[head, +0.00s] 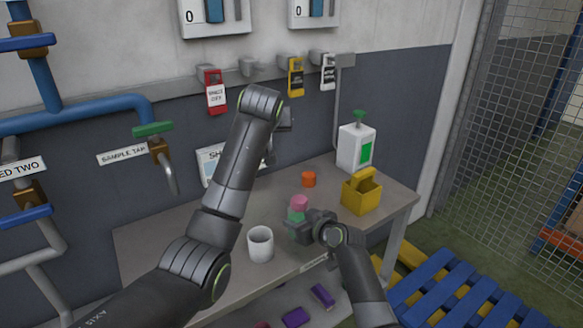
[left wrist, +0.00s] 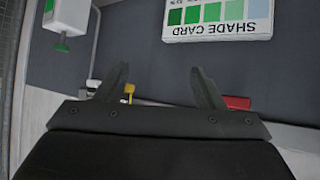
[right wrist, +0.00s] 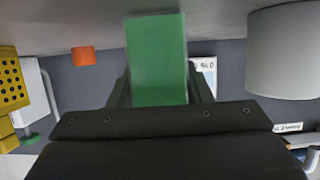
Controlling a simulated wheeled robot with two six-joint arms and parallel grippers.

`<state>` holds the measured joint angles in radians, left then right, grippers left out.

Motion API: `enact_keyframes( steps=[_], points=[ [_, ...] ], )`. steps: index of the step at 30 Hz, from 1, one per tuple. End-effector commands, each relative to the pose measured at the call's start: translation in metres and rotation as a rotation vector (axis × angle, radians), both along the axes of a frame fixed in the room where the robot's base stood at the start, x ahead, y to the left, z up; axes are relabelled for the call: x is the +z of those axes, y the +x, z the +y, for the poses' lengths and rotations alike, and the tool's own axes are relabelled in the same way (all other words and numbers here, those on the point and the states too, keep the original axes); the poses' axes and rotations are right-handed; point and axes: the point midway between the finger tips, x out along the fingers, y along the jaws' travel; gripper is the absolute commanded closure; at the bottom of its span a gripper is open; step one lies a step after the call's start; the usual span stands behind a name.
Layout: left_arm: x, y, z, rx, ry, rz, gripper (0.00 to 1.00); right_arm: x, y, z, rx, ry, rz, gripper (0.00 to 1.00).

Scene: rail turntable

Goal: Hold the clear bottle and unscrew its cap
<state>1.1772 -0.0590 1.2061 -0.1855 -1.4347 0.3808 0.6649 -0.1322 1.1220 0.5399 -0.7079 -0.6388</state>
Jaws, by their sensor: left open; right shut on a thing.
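The bottle (head: 296,217) shows green, with a pink cap (head: 299,202) on top, and stands upright at the front of the bench. My right gripper (head: 306,228) is shut on its body from the right. In the right wrist view the green bottle (right wrist: 156,60) fills the space between the fingers; its cap is not visible there. My left gripper (left wrist: 157,88) is open and empty, raised in front of the wall, well above the bottle. In the head view my left arm mostly hides it.
On the bench (head: 235,208), a white cup (head: 260,244) stands left of the bottle. An orange piece (head: 308,179), a yellow caddy (head: 361,196) and a white dispenser (head: 356,148) stand behind and right. A shade card (left wrist: 217,18) hangs on the wall. A sample tap (head: 160,150) juts out at left.

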Motion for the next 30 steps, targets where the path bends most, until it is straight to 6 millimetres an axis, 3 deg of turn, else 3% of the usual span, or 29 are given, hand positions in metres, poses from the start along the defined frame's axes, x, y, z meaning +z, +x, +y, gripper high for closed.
enact_keyframes(
  steps=[6, 15, 22, 30],
  points=[
    [-0.038, -0.045, -0.037, -0.257, 0.082, 0.324, 0.38, -0.001, 0.000, 0.000, 0.000, -0.001, 0.001, 0.78],
    [-0.055, -0.085, -0.057, -0.481, 0.142, 0.528, 0.38, -0.001, 0.000, 0.000, 0.000, -0.001, 0.001, 0.78],
    [-0.075, -0.081, -0.061, -0.497, 0.145, 0.545, 0.38, -0.001, 0.000, 0.000, 0.000, -0.001, 0.001, 0.78],
    [-0.123, -0.063, -0.069, -0.494, 0.145, 0.546, 0.38, 0.000, 0.000, 0.000, 0.000, -0.001, 0.001, 0.78]
  ],
)
